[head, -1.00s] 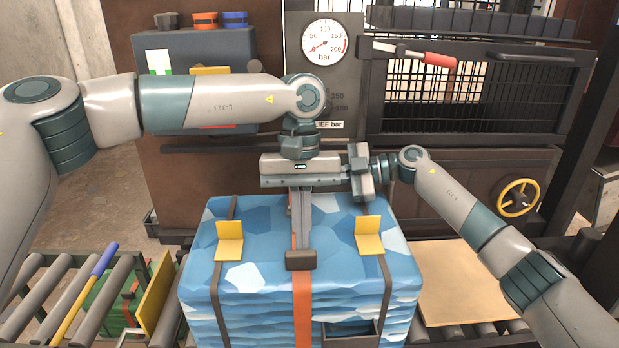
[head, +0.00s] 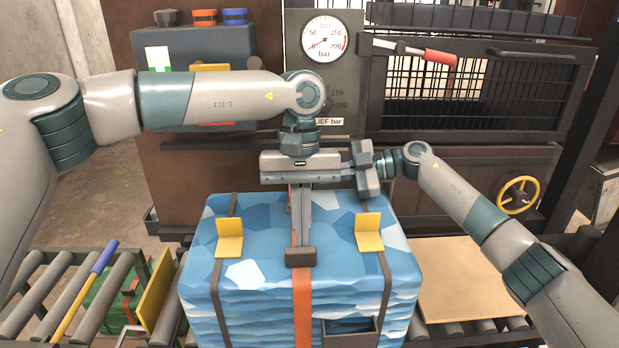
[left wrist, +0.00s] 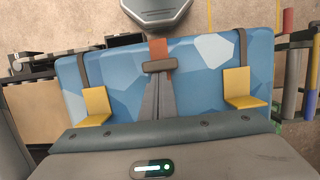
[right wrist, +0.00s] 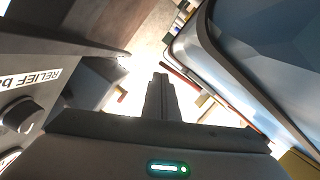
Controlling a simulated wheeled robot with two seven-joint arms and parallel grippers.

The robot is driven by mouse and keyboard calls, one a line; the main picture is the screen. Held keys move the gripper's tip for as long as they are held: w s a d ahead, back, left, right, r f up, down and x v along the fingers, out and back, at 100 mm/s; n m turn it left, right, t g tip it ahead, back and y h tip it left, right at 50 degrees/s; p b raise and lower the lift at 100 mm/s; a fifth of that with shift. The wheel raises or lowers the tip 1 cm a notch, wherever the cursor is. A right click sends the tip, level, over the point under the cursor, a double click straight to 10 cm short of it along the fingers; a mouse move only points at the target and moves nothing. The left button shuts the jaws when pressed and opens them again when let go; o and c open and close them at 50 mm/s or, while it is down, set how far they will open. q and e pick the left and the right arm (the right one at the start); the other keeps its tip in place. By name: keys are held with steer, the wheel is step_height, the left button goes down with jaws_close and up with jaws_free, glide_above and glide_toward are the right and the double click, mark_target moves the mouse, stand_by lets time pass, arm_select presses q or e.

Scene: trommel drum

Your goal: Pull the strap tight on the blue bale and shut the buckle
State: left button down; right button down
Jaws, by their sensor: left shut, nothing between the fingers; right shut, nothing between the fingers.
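The blue bale (head: 255,272) sits on the rollers in front of the press. An orange strap (head: 302,308) runs over its middle and down its front. A dark buckle (head: 300,257) lies on the strap near the front top edge. My left gripper (left wrist: 158,74) is shut and empty, pointing down, its fingertips at the buckle; whether they touch it I cannot tell. The right wrist view shows my right gripper (right wrist: 160,80) shut and empty beside the bale's top back. In the head view its fingers are hidden behind the left gripper. I cannot tell whether the buckle is shut.
A pressure gauge (head: 325,40) and a red-handled lever (head: 430,55) are on the press behind.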

arm_select(q)
steer(key=shift+s+f, duration=0.15)
steer(key=shift+s, duration=0.1)
arm_select(e)
steer(key=v, duration=0.5)
steer(key=w+v, duration=0.1)
steer(key=v, duration=0.2)
steer(key=shift+d+r, duration=0.15)
steer(key=shift+d, duration=0.25)
steer(key=shift+a+r+g, duration=0.2)
steer(key=shift+a+g, duration=0.1)
steer(key=shift+a, duration=0.2)
steer(key=a+r+g+h, duration=0.2)
steer(key=a+r+h, duration=0.25)
steer(key=a, duration=0.25)
step_height(320, 180, up, 8)
steer(key=s+m+t+h, duration=0.1)
steer(key=m+h, duration=0.3)
steer(key=h, duration=0.4)
steer(key=shift+f+m, duration=0.15)
steer(key=shift+m, duration=0.25)
steer(key=shift+s+a, duration=0.1)
steer(key=shift+a, duration=0.1)
